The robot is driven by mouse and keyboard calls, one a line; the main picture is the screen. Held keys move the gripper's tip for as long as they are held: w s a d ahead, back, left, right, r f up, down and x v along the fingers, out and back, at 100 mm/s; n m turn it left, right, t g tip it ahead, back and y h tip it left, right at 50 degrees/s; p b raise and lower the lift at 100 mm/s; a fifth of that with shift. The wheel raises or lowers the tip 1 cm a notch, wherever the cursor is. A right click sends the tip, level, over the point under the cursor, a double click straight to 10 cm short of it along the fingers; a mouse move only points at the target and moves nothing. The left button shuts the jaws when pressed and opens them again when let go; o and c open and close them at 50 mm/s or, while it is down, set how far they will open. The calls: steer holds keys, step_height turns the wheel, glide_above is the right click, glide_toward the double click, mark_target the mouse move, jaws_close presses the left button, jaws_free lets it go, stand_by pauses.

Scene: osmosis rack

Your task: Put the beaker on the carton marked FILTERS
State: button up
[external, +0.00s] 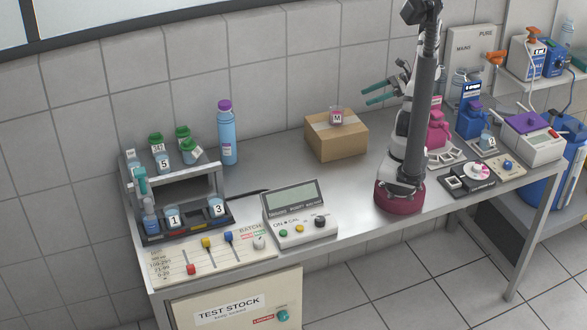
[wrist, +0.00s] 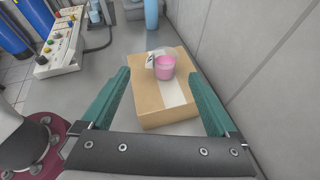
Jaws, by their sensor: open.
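A pink beaker (external: 337,118) with a white tag marked M stands upright on top of a brown cardboard carton (external: 336,143). In the wrist view the beaker (wrist: 165,69) rests on the carton's (wrist: 151,107) top, near the pale tape strip. No FILTERS lettering is readable on the carton in either view. My gripper (external: 365,96) is open and empty, with green fingers. It is above and to the right of the carton, clear of the beaker. In the wrist view its fingers spread to either side of the carton.
A grey rack (external: 187,195) with numbered beakers and green-lidded bottles stands at the left, beside a blue bottle (external: 227,137). A console (external: 298,213) sits at the front. Pumps and a purple-topped balance (external: 530,137) fill the right end. The tiled wall is close behind the carton.

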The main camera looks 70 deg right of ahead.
steer(key=w+a+r+n+g+y, duration=0.2)
steer(key=w+a+n+g+y, duration=0.15)
steer(key=a+n+g, duration=0.55)
steer(key=s+a+n+g+h, duration=0.1)
steer(key=s+a+n+h, duration=0.1)
steer(key=a+n, duration=0.3)
steer(key=s+a+r+n+g+h, duration=0.1)
steer(key=s+a+n+h, duration=0.2)
steer(key=a+n, duration=0.3)
steer(key=s+a+n+g+h, duration=0.1)
steer(key=s+a+n+h, duration=0.2)
steer(key=a+n, duration=0.3)
steer(key=shift+s+a+r, duration=0.2)
steer(key=shift+s+a, duration=0.2)
steer(key=shift+a, duration=0.15)
